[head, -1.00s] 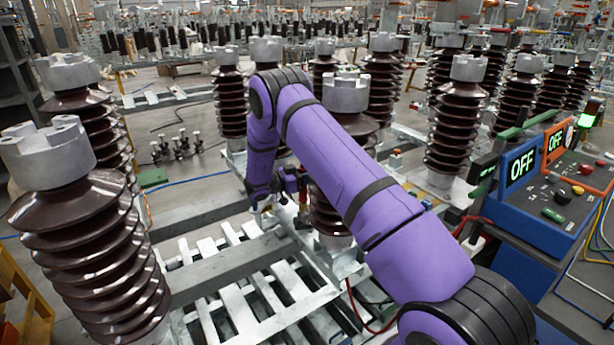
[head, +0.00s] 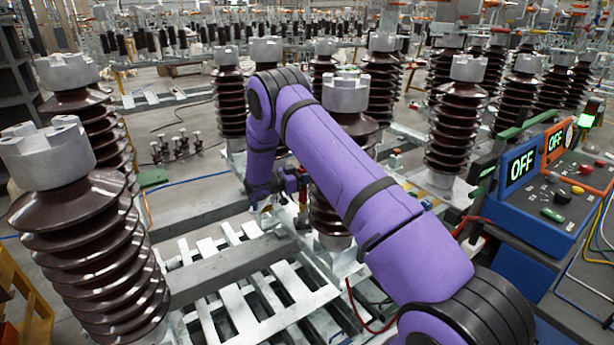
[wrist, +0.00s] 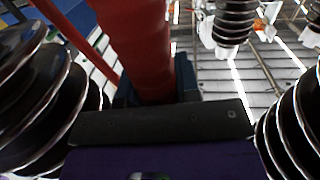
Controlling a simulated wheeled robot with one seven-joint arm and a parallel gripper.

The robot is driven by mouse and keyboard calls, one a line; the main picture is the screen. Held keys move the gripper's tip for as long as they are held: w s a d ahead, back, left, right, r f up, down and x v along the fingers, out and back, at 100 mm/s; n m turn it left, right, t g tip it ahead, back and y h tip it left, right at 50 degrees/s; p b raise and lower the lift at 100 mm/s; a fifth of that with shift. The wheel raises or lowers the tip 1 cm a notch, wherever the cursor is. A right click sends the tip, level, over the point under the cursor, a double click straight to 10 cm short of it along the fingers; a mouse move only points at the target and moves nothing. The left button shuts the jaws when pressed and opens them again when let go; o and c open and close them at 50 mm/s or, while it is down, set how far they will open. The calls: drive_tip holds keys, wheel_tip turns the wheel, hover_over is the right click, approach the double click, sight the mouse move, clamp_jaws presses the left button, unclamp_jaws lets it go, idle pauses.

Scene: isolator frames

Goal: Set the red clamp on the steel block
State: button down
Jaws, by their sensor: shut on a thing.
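The red clamp (wrist: 140,45) fills the upper middle of the wrist view, very close to the camera, so its full shape is cut off. My gripper (wrist: 155,92) is shut on it, with dark jaw parts on both sides of the red body. In the head view, my gripper (head: 302,205) hangs beside the central brown insulator, with a small bit of red showing at it. A pale metal block (head: 343,262) sits under that insulator; I cannot tell whether it is the steel block. The clamp appears held up, but its gap to any surface is unclear.
Ribbed brown insulators stand close on both sides in the wrist view, left (wrist: 50,100) and right (wrist: 295,120). A slatted metal frame (head: 235,265) lies below. A blue control box (head: 545,190) reading OFF stands at the right. A red cable (head: 362,315) hangs near the frame.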

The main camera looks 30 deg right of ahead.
sight(303, 199)
drive_tip(key=shift+s+f, duration=0.1)
drive_tip(key=shift+f, duration=1.5)
drive_tip(key=c, duration=0.8)
unclamp_jaws()
drive_tip(key=shift+f, duration=0.1)
drive_tip(key=shift+o, duration=0.2)
drive_tip(key=shift+s+f, duration=0.1)
drive_tip(key=shift+a, duration=0.1)
